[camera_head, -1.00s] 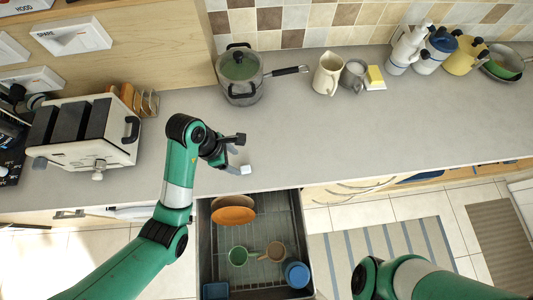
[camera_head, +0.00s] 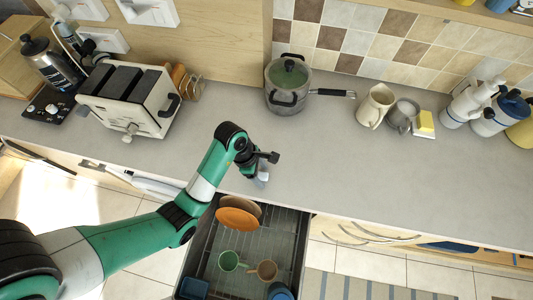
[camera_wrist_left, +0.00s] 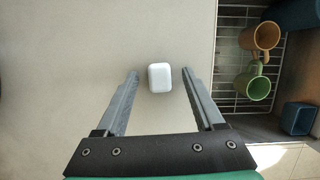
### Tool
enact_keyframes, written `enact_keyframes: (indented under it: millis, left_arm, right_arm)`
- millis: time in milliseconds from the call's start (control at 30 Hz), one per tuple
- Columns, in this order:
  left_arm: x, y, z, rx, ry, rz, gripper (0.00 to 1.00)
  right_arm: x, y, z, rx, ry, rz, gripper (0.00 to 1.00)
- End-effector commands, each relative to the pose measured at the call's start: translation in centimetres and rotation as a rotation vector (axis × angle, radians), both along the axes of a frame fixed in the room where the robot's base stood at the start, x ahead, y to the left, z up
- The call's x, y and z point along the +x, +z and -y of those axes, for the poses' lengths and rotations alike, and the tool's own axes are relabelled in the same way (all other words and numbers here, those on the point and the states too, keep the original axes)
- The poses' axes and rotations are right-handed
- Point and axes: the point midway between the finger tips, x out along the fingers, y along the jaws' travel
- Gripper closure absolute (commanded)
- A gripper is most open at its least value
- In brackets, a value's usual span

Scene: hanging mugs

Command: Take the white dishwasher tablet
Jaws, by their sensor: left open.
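The white dishwasher tablet (camera_wrist_left: 160,78) is a small rounded block on the grey counter in the left wrist view. It lies between the tips of my left gripper (camera_wrist_left: 160,73), with a gap on each side. The left gripper is open and empty. In the head view my left gripper (camera_head: 262,178) points down at the counter near its front edge, just above the open dishwasher drawer. There the gripper largely hides the tablet. My right gripper is out of view.
The open dishwasher rack (camera_head: 232,280) holds an orange plate (camera_head: 237,221), a green mug (camera_head: 229,260), a tan mug (camera_head: 266,270) and blue items. A toaster (camera_head: 130,100), a pot (camera_head: 287,84) and a cream jug (camera_head: 376,105) stand along the back. The counter's middle is clear.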

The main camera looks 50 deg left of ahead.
Motion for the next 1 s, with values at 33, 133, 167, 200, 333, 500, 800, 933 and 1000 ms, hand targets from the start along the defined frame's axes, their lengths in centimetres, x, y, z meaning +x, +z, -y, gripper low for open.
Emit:
enact_keyframes:
  millis: [33, 133, 167, 200, 333, 500, 800, 933, 1000]
  left_arm:
    - [0.02, 0.14, 0.01, 0.0, 0.0, 0.0, 0.3]
    - [0.02, 0.15, 0.02, 0.0, -0.001, 0.0, 0.43]
    - [0.02, 0.15, 0.02, 0.0, -0.001, 0.0, 0.48]
    - [0.02, 0.15, 0.02, 0.0, -0.001, 0.0, 0.55]
    - [0.02, 0.15, 0.02, 0.0, -0.001, 0.0, 0.79]
    - [0.02, 0.16, 0.03, 0.0, -0.001, 0.0, 1.0]
    - [0.02, 0.22, 0.03, 0.0, -0.001, 0.0, 1.0]
    - [0.04, 0.61, 0.05, 0.0, -0.002, 0.0, 1.0]
    - [0.06, 0.98, 0.08, 0.001, -0.003, 0.001, 1.0]
  right_arm:
    - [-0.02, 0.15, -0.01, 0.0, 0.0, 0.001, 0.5]
    - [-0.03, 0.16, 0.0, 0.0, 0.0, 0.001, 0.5]
    - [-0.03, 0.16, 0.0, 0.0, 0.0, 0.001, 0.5]
    - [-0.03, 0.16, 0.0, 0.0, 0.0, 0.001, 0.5]
    - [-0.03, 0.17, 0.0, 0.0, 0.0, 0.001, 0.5]
    - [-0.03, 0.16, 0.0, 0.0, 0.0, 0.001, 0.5]
    - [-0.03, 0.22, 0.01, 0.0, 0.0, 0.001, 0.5]
    - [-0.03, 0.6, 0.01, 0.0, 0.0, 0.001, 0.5]
    - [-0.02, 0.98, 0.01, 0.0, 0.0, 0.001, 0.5]
